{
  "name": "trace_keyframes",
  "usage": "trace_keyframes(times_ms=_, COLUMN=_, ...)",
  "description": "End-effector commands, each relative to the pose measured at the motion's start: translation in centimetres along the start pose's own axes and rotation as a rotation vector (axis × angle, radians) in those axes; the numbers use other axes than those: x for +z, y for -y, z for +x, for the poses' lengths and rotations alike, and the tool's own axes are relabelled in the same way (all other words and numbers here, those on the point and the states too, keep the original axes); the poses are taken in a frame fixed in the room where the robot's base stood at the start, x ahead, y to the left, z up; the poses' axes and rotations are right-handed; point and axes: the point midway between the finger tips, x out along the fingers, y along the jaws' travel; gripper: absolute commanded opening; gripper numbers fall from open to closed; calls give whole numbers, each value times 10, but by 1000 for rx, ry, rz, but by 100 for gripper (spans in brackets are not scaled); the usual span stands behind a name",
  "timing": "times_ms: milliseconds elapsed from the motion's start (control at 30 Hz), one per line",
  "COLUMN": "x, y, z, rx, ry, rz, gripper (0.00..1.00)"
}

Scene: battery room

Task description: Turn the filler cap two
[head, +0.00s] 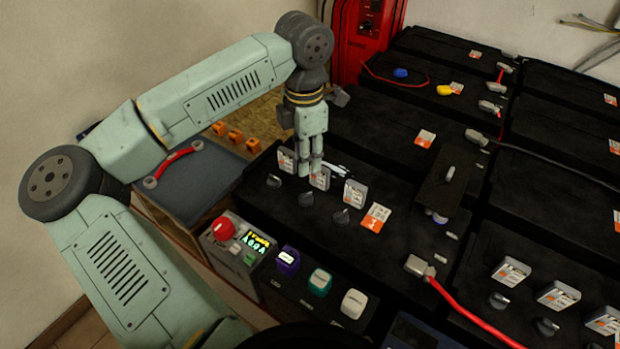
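Three dark filler caps stand in a row on the black battery (420,215) in the middle: one at the left (273,181), the middle one (306,199) and one at the right (340,215). I take the middle cap as cap two, but the tag print is too small to read. My gripper (310,170) points down just above and behind the middle cap. Its fingers are close together with a narrow gap, and nothing shows between them. Contact with the cap cannot be seen.
More black batteries with clamps and cables fill the right side. A control box with a red knob (223,229) and several coloured plugs stand in front. A dark lidded box with a red handle (180,162) is at left. A red unit (366,40) stands behind.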

Motion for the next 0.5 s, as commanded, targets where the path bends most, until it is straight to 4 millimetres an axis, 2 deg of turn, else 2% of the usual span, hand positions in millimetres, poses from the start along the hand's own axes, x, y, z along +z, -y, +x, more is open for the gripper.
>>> trace_keyframes(times_ms=167, x=0, y=2, z=22, rx=-6, ry=-3, rz=2, gripper=29)
trace_keyframes(times_ms=500, x=1, y=2, z=83, rx=-6, ry=1, rz=1, gripper=29)
